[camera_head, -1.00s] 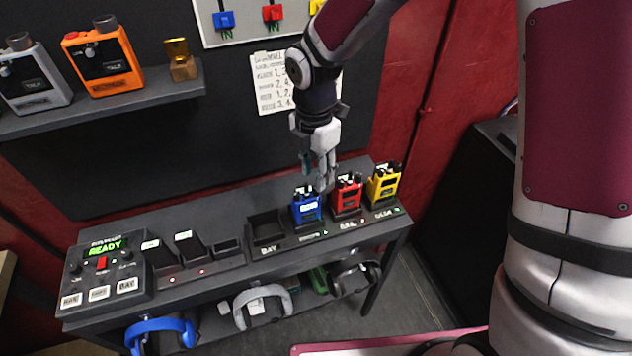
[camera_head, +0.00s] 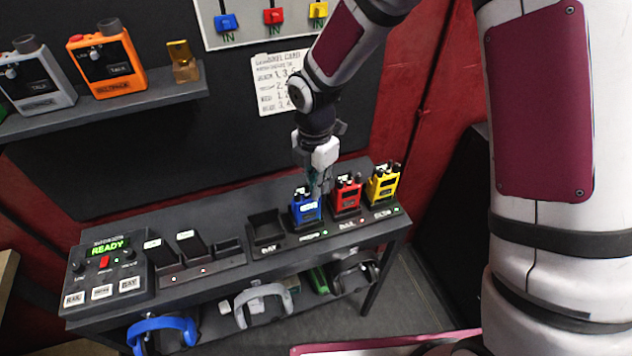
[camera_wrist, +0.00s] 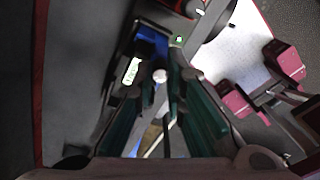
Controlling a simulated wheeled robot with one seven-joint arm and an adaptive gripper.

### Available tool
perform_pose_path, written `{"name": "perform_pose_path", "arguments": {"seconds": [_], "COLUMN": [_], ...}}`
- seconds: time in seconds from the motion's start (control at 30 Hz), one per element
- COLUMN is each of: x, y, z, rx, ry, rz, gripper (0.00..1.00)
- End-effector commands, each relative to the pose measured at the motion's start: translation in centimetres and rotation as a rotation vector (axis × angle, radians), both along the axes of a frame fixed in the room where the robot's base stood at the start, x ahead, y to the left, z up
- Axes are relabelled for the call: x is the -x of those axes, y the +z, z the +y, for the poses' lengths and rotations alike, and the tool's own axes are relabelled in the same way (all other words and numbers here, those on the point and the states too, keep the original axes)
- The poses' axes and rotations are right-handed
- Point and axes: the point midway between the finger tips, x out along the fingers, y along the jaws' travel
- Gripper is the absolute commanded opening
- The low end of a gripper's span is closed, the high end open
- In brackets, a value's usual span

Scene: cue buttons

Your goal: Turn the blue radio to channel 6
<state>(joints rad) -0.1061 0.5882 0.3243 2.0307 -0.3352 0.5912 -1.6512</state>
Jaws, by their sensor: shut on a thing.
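The blue radio (camera_head: 306,212) stands upright in its charger slot on the bench, left of the red radio. In the wrist view the blue radio (camera_wrist: 152,42) shows as a blue strip with a small lit display (camera_wrist: 132,71), too small to read surely. My gripper (camera_head: 317,190) points down at the radio's top; its fingers hide part of it. In the wrist view my gripper (camera_wrist: 165,78) is shut on a light round-topped knob (camera_wrist: 160,75) of the blue radio. The channel setting cannot be read.
The red radio (camera_head: 346,194) and yellow radio (camera_head: 383,184) stand close on the right. An empty bay (camera_head: 265,229) is on the left. A control box (camera_head: 106,266) reads READY. A channel card (camera_head: 281,83) hangs on the wall behind.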

Motion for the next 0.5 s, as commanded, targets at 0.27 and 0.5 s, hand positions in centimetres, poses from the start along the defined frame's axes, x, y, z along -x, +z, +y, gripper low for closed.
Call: {"name": "perform_pose_path", "arguments": {"seconds": [0.27, 0.5], "x": [-0.03, -0.01], "y": [0.03, 0.05], "z": [-0.01, -0.02], "rx": [0.0, 0.0], "ry": [-0.188, -0.37], "rz": [0.0, 0.0], "gripper": [0.0, 0.0]}}
